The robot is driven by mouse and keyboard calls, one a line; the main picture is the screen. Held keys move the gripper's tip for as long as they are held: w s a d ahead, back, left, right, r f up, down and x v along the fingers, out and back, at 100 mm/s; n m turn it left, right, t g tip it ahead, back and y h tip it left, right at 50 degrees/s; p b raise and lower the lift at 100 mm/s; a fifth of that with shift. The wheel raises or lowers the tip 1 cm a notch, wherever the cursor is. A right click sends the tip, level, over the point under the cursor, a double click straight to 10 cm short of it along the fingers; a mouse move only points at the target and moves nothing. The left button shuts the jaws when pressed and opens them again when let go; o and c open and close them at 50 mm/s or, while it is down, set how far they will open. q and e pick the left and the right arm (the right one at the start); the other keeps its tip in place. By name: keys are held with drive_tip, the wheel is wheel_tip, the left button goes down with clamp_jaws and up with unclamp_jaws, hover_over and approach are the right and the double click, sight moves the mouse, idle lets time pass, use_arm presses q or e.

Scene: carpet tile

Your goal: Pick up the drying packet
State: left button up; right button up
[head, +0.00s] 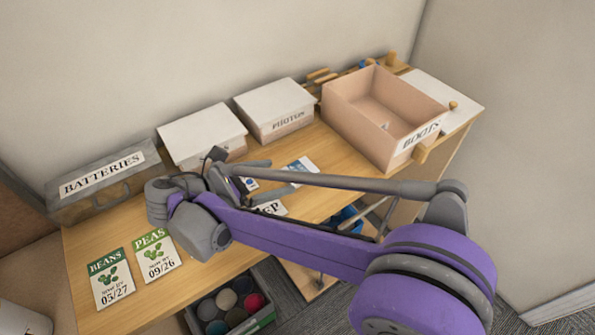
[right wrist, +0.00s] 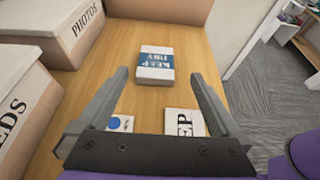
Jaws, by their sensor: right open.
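The drying packet (right wrist: 155,72) is a small white block with a blue band and upside-down lettering that seems to read "KEEP DRY". It lies flat on the wooden desk, ahead of my right gripper (right wrist: 160,76) in the right wrist view. That gripper is open and empty, its two fingers pointing toward the packet with a gap between. In the head view the packet (head: 301,166) lies just right of the fingers, partly hidden by my purple right arm. My left gripper is not in view.
A white card lettered "EP" (right wrist: 185,121) and a card with a blue dot (right wrist: 118,123) lie nearer. The open BOOTS box (head: 350,95) stands beyond the packet. PHOTOS (head: 275,105) and BATTERIES (head: 103,185) boxes line the wall. Seed packets (head: 112,280) lie front left.

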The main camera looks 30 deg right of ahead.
sight(298, 171)
drive_tip(key=shift+x, duration=0.75)
drive_tip(key=x, duration=0.5)
drive_tip(key=shift+w+d+f+b, duration=0.25)
drive_tip(key=shift+w+f+b, duration=0.1)
drive_tip(key=shift+f, duration=0.05)
drive_tip(key=c, duration=1.3)
wheel_tip(298, 171, up, 10)
drive_tip(key=shift+s+p, duration=0.1)
drive_tip(key=shift+p, duration=0.85)
